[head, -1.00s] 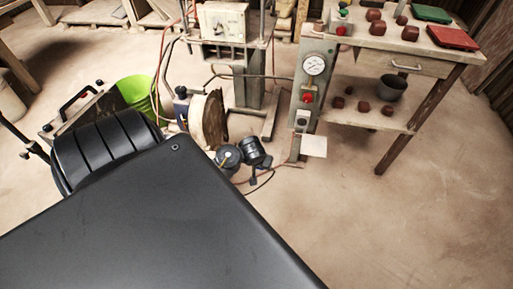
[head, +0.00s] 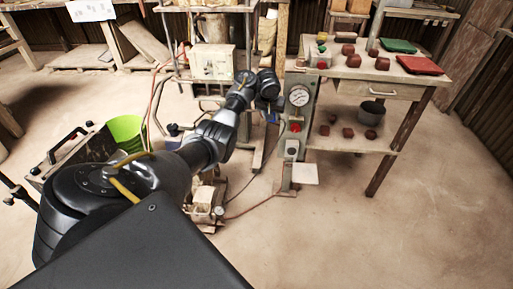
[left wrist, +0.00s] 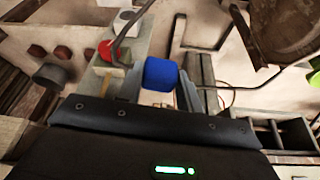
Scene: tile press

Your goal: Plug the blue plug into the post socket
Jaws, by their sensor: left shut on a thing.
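The blue plug (left wrist: 161,73) is between the fingers of my left gripper (left wrist: 160,88) in the left wrist view, and the gripper is shut on it. In the head view my left arm reaches forward and my left gripper (head: 271,112) hangs just left of the grey post (head: 299,120); the plug cannot be made out there. The post carries a round gauge, a red button (head: 295,127) and a pale box with a dark opening (head: 291,147), which looks like the socket. In the left wrist view this box (left wrist: 124,20) lies beyond the plug, apart from it. My right gripper is not in view.
A wooden table (head: 375,88) with brown blocks and red and green trays stands right of the post. A pot (head: 371,112) is on its lower shelf. A green bucket (head: 126,130) is at left. A cable lies on the floor (head: 250,208). The right foreground floor is clear.

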